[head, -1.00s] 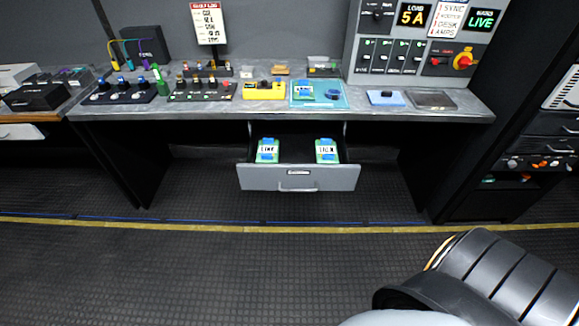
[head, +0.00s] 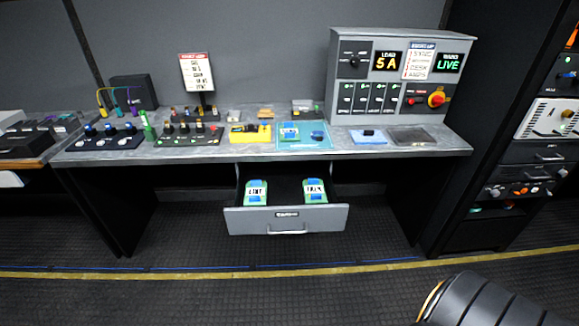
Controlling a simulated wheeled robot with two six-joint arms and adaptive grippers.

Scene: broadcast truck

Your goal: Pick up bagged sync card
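An open grey drawer (head: 285,221) under the bench holds two green-and-blue packets with white labels, a left one (head: 255,193) and a right one (head: 315,191). They lie apart, with a dark gap between them. The labels are too small to read with certainty, so I cannot tell which is the sync card or whether either is bagged. Another blue-and-green card (head: 289,132) lies on a teal mat (head: 303,146) on the bench. Neither of my grippers is in view.
The grey bench (head: 225,152) carries small switch boxes, a yellow device (head: 250,133) and a control panel (head: 395,80). An equipment rack (head: 550,155) stands right. A black ribbed object (head: 490,300) fills the bottom right corner. Floor before the drawer is clear.

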